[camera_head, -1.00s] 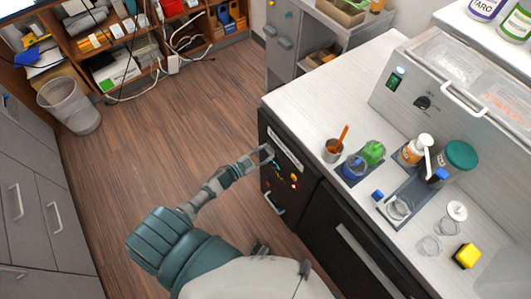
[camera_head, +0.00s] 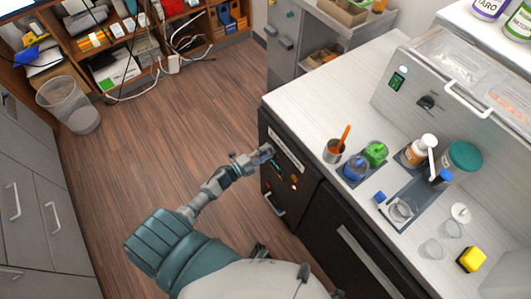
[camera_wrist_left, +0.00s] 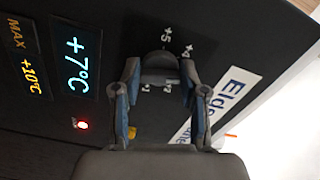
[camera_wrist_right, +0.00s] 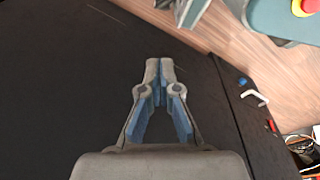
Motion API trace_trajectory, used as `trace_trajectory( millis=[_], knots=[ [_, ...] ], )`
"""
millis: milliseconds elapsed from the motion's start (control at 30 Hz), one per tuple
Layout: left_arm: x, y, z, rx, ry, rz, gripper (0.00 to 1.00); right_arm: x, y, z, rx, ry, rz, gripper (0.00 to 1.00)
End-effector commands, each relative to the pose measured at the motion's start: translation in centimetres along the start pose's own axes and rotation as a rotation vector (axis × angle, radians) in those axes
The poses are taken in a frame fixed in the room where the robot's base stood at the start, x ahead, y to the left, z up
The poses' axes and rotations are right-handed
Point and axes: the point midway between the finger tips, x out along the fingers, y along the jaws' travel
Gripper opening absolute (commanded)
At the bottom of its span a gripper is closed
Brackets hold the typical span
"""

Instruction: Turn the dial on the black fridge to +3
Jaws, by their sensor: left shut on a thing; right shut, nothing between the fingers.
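The black fridge (camera_head: 301,200) stands under the counter, and its front panel fills much of the left wrist view (camera_wrist_left: 35,120). My left gripper (camera_head: 266,152) is at this panel. In the left wrist view my left gripper (camera_wrist_left: 160,67) is shut on the dark dial (camera_wrist_left: 160,61), one finger on each side. White marks around the dial include +5, +4 and +1; the pointer cannot be made out. The lit display (camera_wrist_left: 78,65) reads +7°C. My right gripper (camera_wrist_right: 160,68) is shut and empty in the right wrist view, before a dark surface.
A red light (camera_wrist_left: 82,125) glows beside the display. The counter (camera_head: 305,100) above the fridge carries a metal cup with an orange-handled tool (camera_head: 334,152), bottles and clear cups. A wastebasket (camera_head: 69,105) stands at the far left. The floor (camera_head: 150,150) between is clear.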

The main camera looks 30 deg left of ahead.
Motion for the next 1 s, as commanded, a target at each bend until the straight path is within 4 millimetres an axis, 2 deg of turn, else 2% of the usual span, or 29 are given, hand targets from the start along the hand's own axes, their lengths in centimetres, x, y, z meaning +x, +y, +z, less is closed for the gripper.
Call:
trace_trajectory(
  millis=[433, 1000],
  knots=[
    [-0.1, 0.4, -0.1, 0.251, 0.0, 0.007, 0.08, -1.6, 0.1, -1.4, 0.002, 0.009, 0.002, 0.0],
    [-0.2, 0.6, -0.1, 0.296, 0.0, 0.011, 0.08, -2.0, 0.1, -1.7, 0.002, 0.011, 0.002, 0.0]
  ],
)
